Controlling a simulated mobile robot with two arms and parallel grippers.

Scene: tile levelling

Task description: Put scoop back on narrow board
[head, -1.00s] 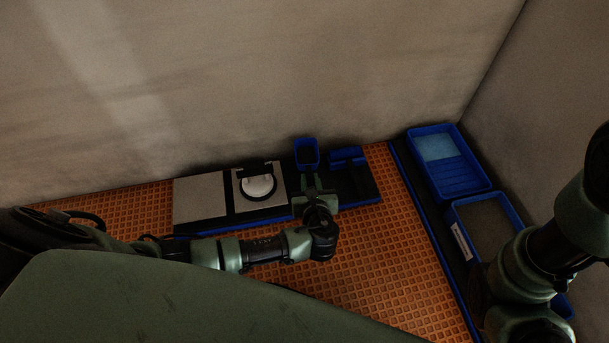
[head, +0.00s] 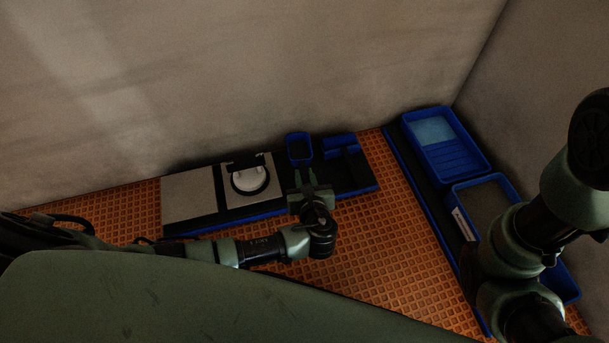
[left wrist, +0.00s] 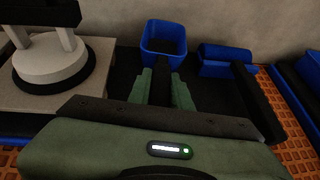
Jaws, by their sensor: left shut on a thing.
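The scoop (head: 299,149) has a blue, open-topped box and a dark handle. My left gripper (head: 308,182) is shut on that handle, with the box pointing away toward the back wall. In the left wrist view the blue box (left wrist: 164,36) lies just beyond the green fingers (left wrist: 162,90), which sit on both sides of the handle. The scoop is over or on the dark, blue-edged board (head: 335,187) along the wall. I cannot tell whether it touches. I cannot tell whether this board or the one at right is the narrow board. My right gripper is out of view.
A blue tool with a dark handle (head: 341,142) lies right of the scoop. A grey tile (head: 190,193) and a tile with a white round suction-like device (head: 249,179) lie to the left. Blue trays (head: 462,178) (head: 460,188) stand at right. Orange grid floor (head: 400,250) lies in front.

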